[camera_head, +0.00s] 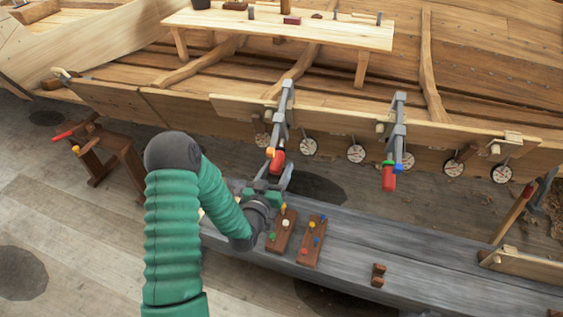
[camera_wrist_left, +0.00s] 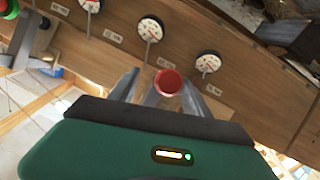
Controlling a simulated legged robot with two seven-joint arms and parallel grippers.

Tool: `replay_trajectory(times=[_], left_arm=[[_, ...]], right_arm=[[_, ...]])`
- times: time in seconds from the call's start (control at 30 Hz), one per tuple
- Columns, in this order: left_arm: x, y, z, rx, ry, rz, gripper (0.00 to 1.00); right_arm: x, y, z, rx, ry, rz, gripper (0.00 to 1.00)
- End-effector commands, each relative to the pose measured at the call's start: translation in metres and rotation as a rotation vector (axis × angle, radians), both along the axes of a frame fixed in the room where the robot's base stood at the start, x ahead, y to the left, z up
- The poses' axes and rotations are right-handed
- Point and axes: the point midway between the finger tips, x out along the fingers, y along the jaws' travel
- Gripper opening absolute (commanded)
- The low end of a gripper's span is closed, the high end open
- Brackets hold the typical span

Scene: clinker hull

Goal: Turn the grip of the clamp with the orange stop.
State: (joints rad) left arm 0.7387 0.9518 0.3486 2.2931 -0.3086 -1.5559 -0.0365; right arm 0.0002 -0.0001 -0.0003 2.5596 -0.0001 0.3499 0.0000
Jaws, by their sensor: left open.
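The clamp with the orange stop (camera_head: 284,107) is a grey bar clamp on the plank at the hull's edge. Its orange stop (camera_head: 270,152) sits just above its red grip (camera_head: 277,163). My left gripper (camera_head: 279,178) is open, just below the grip in the head view. In the left wrist view the round red end of the grip (camera_wrist_left: 167,83) shows between the gripper's spread fingers (camera_wrist_left: 164,94). I cannot tell whether they touch it. My right gripper is in neither view.
A second clamp (camera_head: 399,115) with a red grip hangs to the right. Round dials (camera_head: 356,153) line the hull plank. Below lies a grey bench (camera_head: 345,250) with two peg boards (camera_head: 312,243) and a small brown block (camera_head: 378,275). A red-handled wooden stand (camera_head: 103,160) is at left.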

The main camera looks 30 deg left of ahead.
Motion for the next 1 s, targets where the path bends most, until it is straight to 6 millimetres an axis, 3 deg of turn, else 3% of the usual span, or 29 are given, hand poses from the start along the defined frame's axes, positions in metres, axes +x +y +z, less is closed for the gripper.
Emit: replay_trajectory(times=[0.2, 0.53, 0.9, 1.0], left_arm=[[0.034, 0.012, -0.002, -0.004, 0.0, 0.004, 0.56], [0.04, 0.01, -0.001, 0.0, 0.001, 0.002, 0.56], [0.04, 0.012, -0.001, -0.002, 0.001, 0.002, 0.07], [0.04, 0.012, -0.001, -0.001, 0.001, 0.003, 0.0]], right_arm=[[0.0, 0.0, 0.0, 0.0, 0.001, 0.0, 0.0], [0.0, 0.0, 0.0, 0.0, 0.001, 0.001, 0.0], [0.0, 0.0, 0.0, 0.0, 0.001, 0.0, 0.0], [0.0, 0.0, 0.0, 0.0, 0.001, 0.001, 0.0]])
